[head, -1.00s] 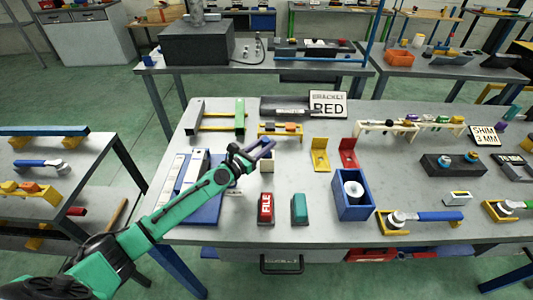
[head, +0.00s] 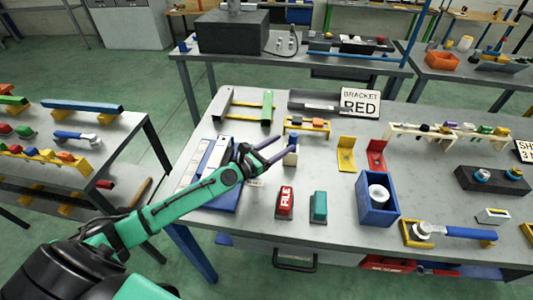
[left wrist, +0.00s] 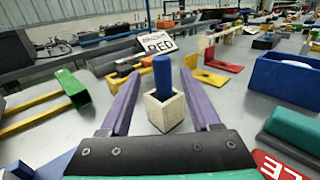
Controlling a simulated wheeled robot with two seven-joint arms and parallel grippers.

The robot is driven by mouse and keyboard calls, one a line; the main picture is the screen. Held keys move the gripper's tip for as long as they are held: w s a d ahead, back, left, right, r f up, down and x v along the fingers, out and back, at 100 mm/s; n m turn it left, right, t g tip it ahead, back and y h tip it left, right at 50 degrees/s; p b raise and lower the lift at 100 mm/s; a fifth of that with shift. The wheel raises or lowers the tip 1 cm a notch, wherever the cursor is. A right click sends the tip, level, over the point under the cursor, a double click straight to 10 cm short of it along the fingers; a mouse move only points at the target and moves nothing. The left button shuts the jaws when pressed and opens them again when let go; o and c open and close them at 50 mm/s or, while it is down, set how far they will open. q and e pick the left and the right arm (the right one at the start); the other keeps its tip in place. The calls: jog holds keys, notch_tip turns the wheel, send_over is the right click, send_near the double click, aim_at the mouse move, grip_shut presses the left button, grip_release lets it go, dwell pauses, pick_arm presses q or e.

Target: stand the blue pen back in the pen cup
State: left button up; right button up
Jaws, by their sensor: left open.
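The blue pen (left wrist: 162,76) stands close to upright in the pen cup (left wrist: 164,112), a small pale square holder, in the left wrist view. In the head view the cup (head: 291,157) stands on the bench, with a little of the pen's blue showing above it. My left gripper (left wrist: 160,74) is open, its two purple fingers apart on either side of the pen with gaps between. In the head view the left gripper (head: 288,142) reaches the cup from the left and partly hides the pen. My right gripper is not in view.
A red FILE block (head: 286,201) and a teal block (head: 319,207) lie in front of the cup. A yellow rack (head: 306,125) stands behind it, and yellow (head: 346,156) and red (head: 376,157) brackets to its right. A blue bin (head: 378,203) stands farther right.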

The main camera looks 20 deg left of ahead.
pick_arm(q)
jog(key=b+v, duration=0.2)
jog(key=v, duration=0.5)
dwell(0.3)
